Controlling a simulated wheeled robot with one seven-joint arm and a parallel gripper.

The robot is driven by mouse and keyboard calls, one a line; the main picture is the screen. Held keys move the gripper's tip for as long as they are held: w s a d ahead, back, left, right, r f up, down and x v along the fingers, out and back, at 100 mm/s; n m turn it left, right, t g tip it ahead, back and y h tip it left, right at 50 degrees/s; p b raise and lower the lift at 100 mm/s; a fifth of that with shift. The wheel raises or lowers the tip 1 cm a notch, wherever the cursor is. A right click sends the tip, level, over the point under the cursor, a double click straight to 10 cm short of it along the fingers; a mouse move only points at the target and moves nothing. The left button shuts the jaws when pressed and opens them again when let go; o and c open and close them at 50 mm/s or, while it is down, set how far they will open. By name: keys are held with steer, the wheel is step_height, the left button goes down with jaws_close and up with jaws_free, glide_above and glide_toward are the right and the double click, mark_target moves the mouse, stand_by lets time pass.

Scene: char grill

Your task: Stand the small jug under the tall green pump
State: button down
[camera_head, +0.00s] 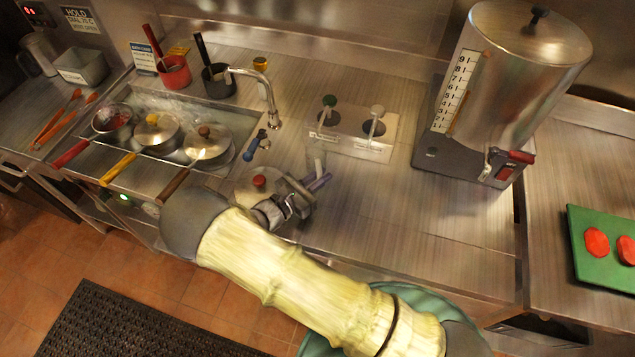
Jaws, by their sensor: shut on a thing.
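The small jug (316,157) looks pale and see-through. It is upright, just in front of the left part of the steel pump holder. My gripper (318,182) has purple fingers and is shut on the jug from the near side; the exact grip is small and hard to make out. The green pump (329,101) stands in the left hole of the holder, behind and slightly right of the jug. I cannot tell whether the jug is under its spout or touches the counter.
A grey-topped pump (377,111) fills the right hole of the holder (352,145). A red-knobbed lid (258,182) lies left of my gripper. A tap (262,92) and sink with pans are further left. A large steel urn (515,75) stands right. The front counter is clear.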

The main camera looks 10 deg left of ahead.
steer(key=shift+w+d, duration=0.1)
steer(key=shift+w, duration=0.85)
steer(key=shift+f, duration=0.2)
steer(key=c, duration=1.4)
jaws_free()
steer(key=shift+o, duration=0.2)
steer(key=shift+s+a+p, duration=0.2)
steer(key=shift+s+p, duration=0.2)
steer(key=shift+s, duration=2.1)
steer(key=shift+s+a+p, duration=0.2)
steer(key=shift+s+p, duration=0.2)
steer(key=shift+s, duration=2.1)
